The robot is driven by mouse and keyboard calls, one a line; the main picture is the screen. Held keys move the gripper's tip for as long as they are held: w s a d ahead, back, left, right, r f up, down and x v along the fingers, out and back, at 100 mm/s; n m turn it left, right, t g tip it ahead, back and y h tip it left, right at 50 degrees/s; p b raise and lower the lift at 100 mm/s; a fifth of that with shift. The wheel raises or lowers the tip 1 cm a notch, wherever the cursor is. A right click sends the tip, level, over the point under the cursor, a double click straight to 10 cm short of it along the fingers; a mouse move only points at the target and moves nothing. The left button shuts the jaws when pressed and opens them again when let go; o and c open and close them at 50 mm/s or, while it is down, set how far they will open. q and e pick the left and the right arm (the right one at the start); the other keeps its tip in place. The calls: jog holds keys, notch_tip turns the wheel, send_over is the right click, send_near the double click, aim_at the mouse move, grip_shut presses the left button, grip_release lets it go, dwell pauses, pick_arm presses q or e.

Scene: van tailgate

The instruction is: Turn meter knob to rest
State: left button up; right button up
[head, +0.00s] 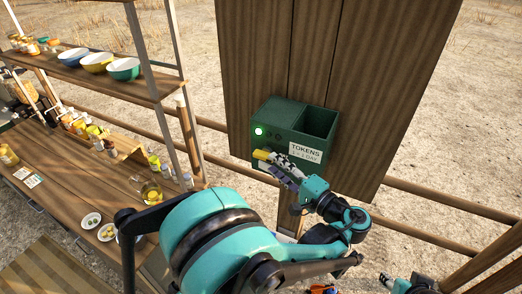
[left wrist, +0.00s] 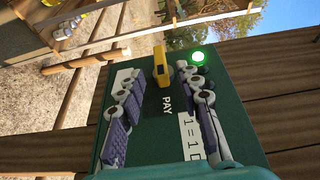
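The meter is a green box (head: 290,117) fixed to a brown plank board, with a lit green lamp (head: 259,131) on its front. Its yellow knob (head: 262,154) shows by my left fingertips, and in the left wrist view (left wrist: 160,66) it stands upright above the word PAY. My left gripper (head: 274,160) is at the meter's lower front. In the left wrist view its fingers (left wrist: 156,74) are spread on either side of the knob, with gaps visible. Part of my right gripper (head: 388,281) shows at the bottom edge; its opening is unclear.
A white TOKENS label (head: 305,153) is on the meter's front. At left, a shelf (head: 120,82) carries bowls, and a wooden counter (head: 60,185) holds jars and small dishes. Wooden rails (head: 440,203) run behind the board.

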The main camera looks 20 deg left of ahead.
aim_at(264, 154)
pick_arm(q)
jog(key=x, duration=0.6)
jog(key=shift+p, duration=0.3)
jog(key=shift+d+r, duration=0.1)
jog(key=shift+d, duration=0.05)
jog(key=shift+s+d, duration=0.1)
grip_shut()
